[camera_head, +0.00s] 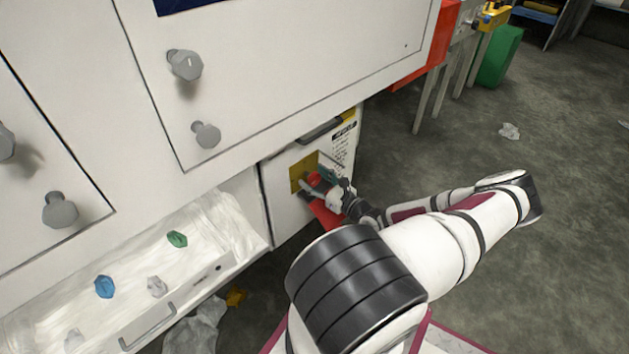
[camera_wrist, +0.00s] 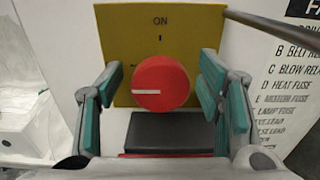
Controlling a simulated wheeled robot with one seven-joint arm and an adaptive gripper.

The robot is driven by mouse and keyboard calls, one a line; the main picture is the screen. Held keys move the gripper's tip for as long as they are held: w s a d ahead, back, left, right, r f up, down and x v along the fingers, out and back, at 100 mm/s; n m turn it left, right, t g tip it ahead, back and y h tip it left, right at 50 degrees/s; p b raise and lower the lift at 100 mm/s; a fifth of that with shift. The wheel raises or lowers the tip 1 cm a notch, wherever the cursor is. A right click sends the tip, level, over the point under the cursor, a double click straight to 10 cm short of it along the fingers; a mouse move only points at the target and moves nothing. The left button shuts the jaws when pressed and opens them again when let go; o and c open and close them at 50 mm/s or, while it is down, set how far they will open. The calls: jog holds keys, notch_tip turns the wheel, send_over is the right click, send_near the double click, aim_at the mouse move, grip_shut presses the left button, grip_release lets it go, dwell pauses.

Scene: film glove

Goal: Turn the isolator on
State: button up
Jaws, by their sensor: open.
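The isolator is a round red knob (camera_wrist: 160,82) on a yellow plate (camera_wrist: 122,35) marked ON at the top, with a short line below it. The knob's white mark points left, away from ON. In the head view the knob (camera_head: 314,180) and plate (camera_head: 297,175) sit on a white cabinet's lower panel. My gripper (camera_wrist: 160,90) is open, its teal-padded fingers left and right of the knob. Gaps show on both sides, so the fingers do not appear to touch it. In the head view my gripper (camera_head: 328,186) is at the panel and partly covers the knob.
A dark grey block (camera_wrist: 178,132) lies below the knob, between the fingers. A thin rod (camera_wrist: 270,27) crosses at upper right, near a printed label (camera_wrist: 288,95). The floor at right is mostly clear.

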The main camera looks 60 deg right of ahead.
jog(key=shift+w, duration=0.1)
jog(key=c, duration=1.1)
jog(key=shift+r+m+p, duration=0.1)
jog(key=shift+m+p, duration=0.25)
jog(key=shift+m, duration=0.05)
jog(key=m+p, duration=0.2)
jog(key=shift+d+m, duration=0.1)
jog(key=shift+m, duration=0.3)
jog(key=m+p, duration=0.1)
jog(key=m, duration=0.3)
jog(key=shift+d, duration=0.1)
jog(key=m, duration=0.6)
jog(key=shift+d+f, duration=0.1)
jog(key=shift+f, duration=0.1)
jog(key=shift+f+m, duration=0.1)
jog(key=shift+m, duration=2.1)
